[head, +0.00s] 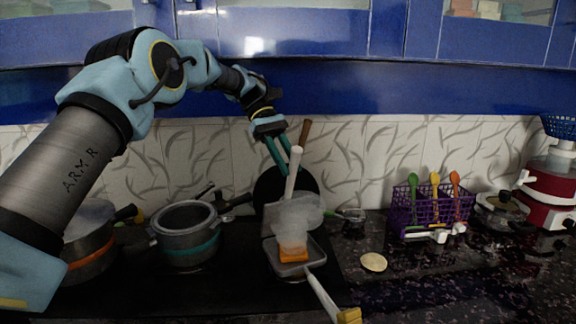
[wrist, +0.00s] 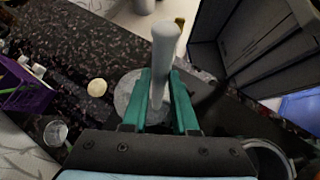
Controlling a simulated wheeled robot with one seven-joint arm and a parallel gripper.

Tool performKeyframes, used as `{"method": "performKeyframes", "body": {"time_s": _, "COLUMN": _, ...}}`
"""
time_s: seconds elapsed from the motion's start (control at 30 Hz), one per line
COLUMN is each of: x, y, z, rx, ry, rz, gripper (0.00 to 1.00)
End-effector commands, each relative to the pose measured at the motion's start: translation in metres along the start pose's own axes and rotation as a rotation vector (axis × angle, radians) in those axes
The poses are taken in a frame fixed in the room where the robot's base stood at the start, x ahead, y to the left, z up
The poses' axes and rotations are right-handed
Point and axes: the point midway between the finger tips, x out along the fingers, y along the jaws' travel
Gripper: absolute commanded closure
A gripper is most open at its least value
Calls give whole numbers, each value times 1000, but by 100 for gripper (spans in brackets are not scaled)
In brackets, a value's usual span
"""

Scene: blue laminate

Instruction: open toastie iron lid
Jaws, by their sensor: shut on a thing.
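The toastie iron (head: 318,260) sits on the black hob in the head view, its square grey lower plate level and its lower handle (head: 322,295) pointing to the front right. An orange piece (head: 293,254) lies on the plate. The lid's pale handle (head: 293,178) stands nearly upright above it, so the lid looks raised. A whitish, cloudy shape hides much of the lid. My gripper (head: 287,163) has its green fingers shut on the pale handle, which also shows between the fingers in the wrist view (wrist: 164,50).
A grey pot (head: 187,236) and another pan (head: 90,250) stand to the left. A dark pan (head: 270,187) leans against the wall behind. A pale round piece (head: 373,262), a purple utensil basket (head: 433,205) and a lidded pot (head: 500,209) are on the right counter. Blue cupboards hang above.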

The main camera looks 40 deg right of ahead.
Motion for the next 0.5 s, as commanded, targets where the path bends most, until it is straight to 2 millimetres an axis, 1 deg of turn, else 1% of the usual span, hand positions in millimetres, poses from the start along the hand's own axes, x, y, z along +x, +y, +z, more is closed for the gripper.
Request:
{"method": "performKeyframes", "body": {"time_s": 0.4, "x": 0, "y": 0, "z": -1, "rx": -4, "ry": -5, "rz": -1, "gripper": 100}}
{"method": "performKeyframes", "body": {"time_s": 0.43, "x": 0, "y": 0, "z": -1, "rx": -4, "ry": -5, "rz": -1, "gripper": 72}}
{"method": "performKeyframes", "body": {"time_s": 0.5, "x": 0, "y": 0, "z": -1, "rx": -4, "ry": -5, "rz": -1, "gripper": 64}}
